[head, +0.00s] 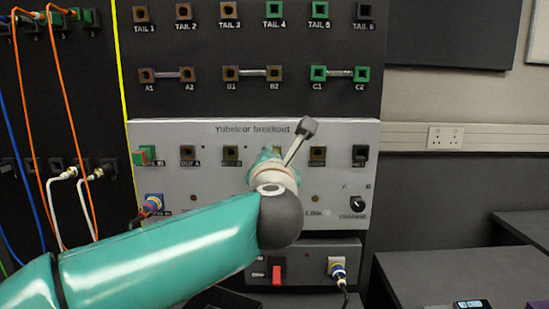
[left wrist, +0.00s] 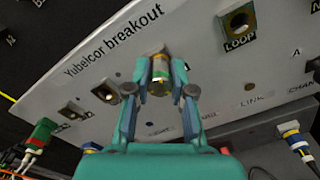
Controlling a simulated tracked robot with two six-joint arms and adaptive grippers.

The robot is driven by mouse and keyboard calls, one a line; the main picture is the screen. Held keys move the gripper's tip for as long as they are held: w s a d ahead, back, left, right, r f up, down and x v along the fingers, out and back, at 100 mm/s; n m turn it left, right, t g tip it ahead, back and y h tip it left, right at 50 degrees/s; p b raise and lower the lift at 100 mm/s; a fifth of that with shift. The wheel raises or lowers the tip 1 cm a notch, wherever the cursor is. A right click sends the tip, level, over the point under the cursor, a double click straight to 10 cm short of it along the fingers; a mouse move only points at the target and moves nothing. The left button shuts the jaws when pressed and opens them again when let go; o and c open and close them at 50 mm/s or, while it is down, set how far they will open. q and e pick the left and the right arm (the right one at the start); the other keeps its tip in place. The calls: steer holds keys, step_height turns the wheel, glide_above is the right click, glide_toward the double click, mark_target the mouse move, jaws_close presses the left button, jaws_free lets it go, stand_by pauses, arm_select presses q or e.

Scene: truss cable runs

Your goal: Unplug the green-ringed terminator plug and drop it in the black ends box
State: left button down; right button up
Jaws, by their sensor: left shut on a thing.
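My left gripper (left wrist: 160,82) is shut on a small metallic plug (left wrist: 160,72) with a yellow-green ring, in front of the white Yubelcor breakout panel (left wrist: 100,75). Whether the plug is seated in its socket or just clear of it cannot be told. In the head view my left gripper (head: 268,153) is at the panel's middle row, mostly hidden by its own wrist, and the plug is hidden. A dark open-looking shape (head: 222,299) below my arm may be the black ends box; it is largely covered. My right gripper is not in view.
A green plug (head: 146,157) and a blue-ringed plug (head: 152,205) sit at the panel's left side. Orange, white and blue cables hang at the far left. A lower unit has a red switch (head: 277,274) and a cabled plug (head: 337,268). Dark tables stand at right.

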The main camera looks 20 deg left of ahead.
arm_select(q)
steer(key=shift+s+r, duration=0.1)
steer(key=shift+s, duration=0.05)
steer(key=shift+b+v, duration=0.7)
steer(key=shift+v, duration=1.55)
